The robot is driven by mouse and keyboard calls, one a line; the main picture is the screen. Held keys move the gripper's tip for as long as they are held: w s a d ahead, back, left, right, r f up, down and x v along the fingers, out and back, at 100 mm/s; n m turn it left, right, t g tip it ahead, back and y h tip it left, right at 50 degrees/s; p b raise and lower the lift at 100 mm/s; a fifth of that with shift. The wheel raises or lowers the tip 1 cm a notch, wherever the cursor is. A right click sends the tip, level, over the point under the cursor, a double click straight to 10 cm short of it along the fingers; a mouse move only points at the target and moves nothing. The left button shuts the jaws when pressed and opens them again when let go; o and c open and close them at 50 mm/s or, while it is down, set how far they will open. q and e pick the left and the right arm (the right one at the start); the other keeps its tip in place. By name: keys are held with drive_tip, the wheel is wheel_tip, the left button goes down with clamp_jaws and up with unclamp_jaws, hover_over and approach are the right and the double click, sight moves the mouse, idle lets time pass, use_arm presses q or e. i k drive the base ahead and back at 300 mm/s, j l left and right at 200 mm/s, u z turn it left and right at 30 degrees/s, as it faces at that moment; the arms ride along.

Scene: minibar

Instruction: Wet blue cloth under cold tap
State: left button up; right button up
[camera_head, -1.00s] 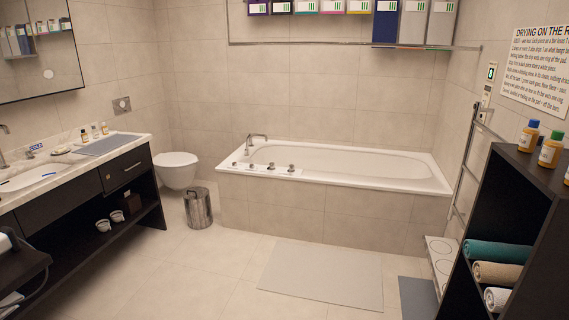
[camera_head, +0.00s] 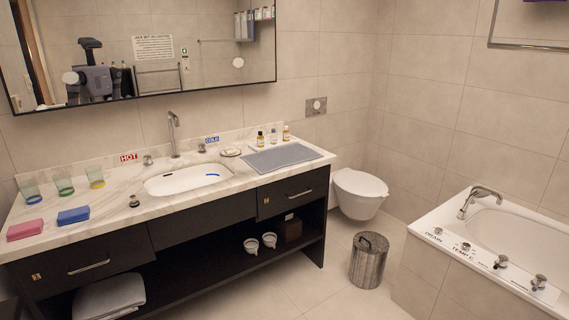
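A folded blue cloth (camera_head: 73,215) lies on the left part of the marble counter (camera_head: 100,211), beside a folded pink-red cloth (camera_head: 25,229). It is apart from the sink basin (camera_head: 180,182), which is set in the counter to its right. A tall chrome tap (camera_head: 173,135) stands behind the basin. A knob (camera_head: 202,148) by a blue COLD label (camera_head: 212,139) is right of the tap. Another knob (camera_head: 147,160) by a red HOT label (camera_head: 129,157) is left of it. I see no running water. A small blue mark shows in the basin. Neither gripper is in view.
Several tinted glasses (camera_head: 63,183) stand behind the cloths. A grey mat (camera_head: 282,157), small bottles (camera_head: 273,137) and a soap dish (camera_head: 231,152) are on the counter's right. A toilet (camera_head: 357,190), metal bin (camera_head: 369,260) and bathtub (camera_head: 445,218) stand to the right.

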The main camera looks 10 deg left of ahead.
sight(202, 146)
drive_tip(key=i+u, duration=0.4)
drive_tip(key=i, duration=0.25)
drive_tip(key=i+l+u, duration=0.1)
drive_tip(key=i+u, duration=0.3)
drive_tip(key=i, duration=0.2)
